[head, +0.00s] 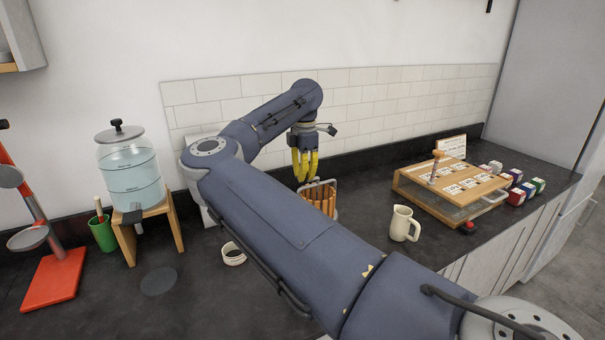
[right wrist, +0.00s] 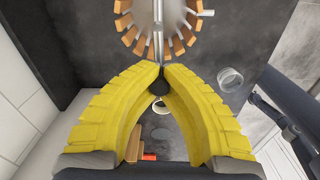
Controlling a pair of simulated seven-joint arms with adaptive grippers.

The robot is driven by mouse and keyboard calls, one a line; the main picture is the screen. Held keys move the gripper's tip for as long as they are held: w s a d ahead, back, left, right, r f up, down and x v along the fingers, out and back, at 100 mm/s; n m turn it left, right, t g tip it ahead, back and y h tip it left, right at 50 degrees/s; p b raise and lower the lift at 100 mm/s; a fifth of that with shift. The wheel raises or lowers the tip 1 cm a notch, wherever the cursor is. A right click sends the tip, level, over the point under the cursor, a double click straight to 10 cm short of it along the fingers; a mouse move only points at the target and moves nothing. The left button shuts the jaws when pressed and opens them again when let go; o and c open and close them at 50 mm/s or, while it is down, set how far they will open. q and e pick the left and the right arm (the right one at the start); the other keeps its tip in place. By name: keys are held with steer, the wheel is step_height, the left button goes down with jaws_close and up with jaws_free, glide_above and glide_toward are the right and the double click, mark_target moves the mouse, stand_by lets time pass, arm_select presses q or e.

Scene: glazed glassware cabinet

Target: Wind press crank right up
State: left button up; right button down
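The press (head: 318,201) is a round cage of wooden slats with a silver metal frame, on the dark counter at the middle of the head view. In the right wrist view its slat ring (right wrist: 124,22) shows at the top. A metal crank bar (right wrist: 158,42) runs from it to a dark crank knob (right wrist: 158,88). My right gripper (head: 303,178) points down over the press with its yellow fingers. In the right wrist view its fingertips (right wrist: 162,70) come together around the knob, and it looks shut on it. My left gripper is not in view.
A cream jug (head: 403,223) and a wooden display case (head: 440,205) stand to the right. A small white ring-shaped dish (head: 233,256) lies near my right arm. A water dispenser (head: 130,172), a green cup (head: 103,235) and a red stand (head: 54,279) are at left.

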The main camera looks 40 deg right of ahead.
steer(key=s+n, duration=0.1)
steer(key=n, duration=0.2)
steer(key=shift+s+a+n, duration=0.1)
steer(key=shift+s+n, duration=0.2)
steer(key=shift+s, duration=0.05)
steer(key=n, duration=0.1)
steer(key=s+n, duration=0.1)
steer(key=n, duration=0.1)
steer(key=s+n, duration=0.1)
steer(key=shift+d+n, duration=0.3)
steer(key=n, duration=0.2)
steer(key=s+d+n, duration=0.1)
steer(key=n, duration=0.1)
steer(key=shift+s+d, duration=0.15)
steer(key=shift+s+d+n, duration=0.15)
steer(key=shift+d+n, duration=0.15)
steer(key=shift+n, duration=0.55)
steer(key=shift+s+d+n, duration=0.2)
steer(key=shift+d+n, duration=0.05)
steer(key=shift+n, duration=0.55)
steer(key=shift+s+d+n, duration=0.15)
steer(key=shift+d+n, duration=0.15)
steer(key=shift+n, duration=0.55)
steer(key=c, duration=1.3)
jaws_free()
step_height(320, 180, up, 12)
steer(key=shift+d, duration=0.1)
